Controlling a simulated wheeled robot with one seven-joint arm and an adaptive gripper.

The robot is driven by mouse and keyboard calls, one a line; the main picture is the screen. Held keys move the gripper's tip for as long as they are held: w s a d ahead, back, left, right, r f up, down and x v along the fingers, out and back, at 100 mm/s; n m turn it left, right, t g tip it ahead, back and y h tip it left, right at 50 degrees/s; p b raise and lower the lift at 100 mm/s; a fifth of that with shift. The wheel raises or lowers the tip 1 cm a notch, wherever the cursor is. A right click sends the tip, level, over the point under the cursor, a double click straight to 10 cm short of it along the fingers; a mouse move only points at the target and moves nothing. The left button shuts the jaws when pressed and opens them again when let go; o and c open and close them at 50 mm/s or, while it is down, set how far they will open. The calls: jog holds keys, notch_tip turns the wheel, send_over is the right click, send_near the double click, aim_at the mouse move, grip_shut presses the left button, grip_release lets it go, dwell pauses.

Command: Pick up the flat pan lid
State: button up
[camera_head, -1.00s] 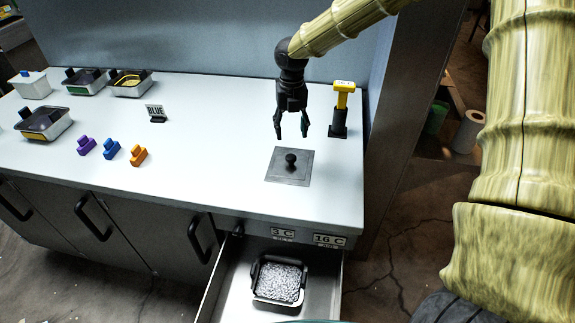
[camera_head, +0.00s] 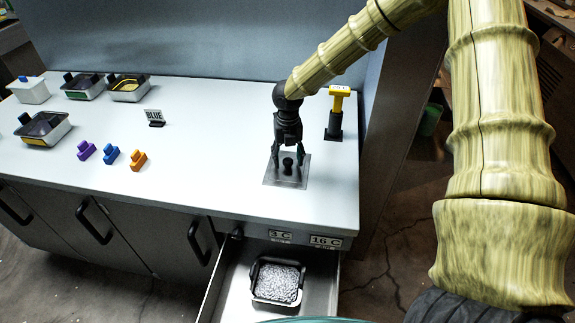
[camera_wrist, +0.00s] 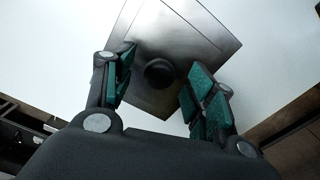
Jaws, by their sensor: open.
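The flat pan lid (camera_head: 289,180) is a dark grey square plate with a round black knob, lying flat on the white counter. It also shows in the wrist view (camera_wrist: 185,35), where the knob (camera_wrist: 159,72) sits between the fingers. My gripper (camera_head: 287,160) is open and points down over the lid, its two fingers on either side of the knob. In the wrist view my gripper (camera_wrist: 160,85) has green finger pads apart from the knob. Whether the fingertips touch the plate cannot be told.
A yellow-topped black tool (camera_head: 336,112) stands close behind the lid at the right. An open drawer (camera_head: 321,285) below holds a tray of grey granules (camera_head: 277,282). The counter between is clear.

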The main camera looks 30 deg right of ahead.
jog(key=shift+f, duration=0.9)
jog(key=c, duration=1.2)
jog(key=shift+r, duration=0.15)
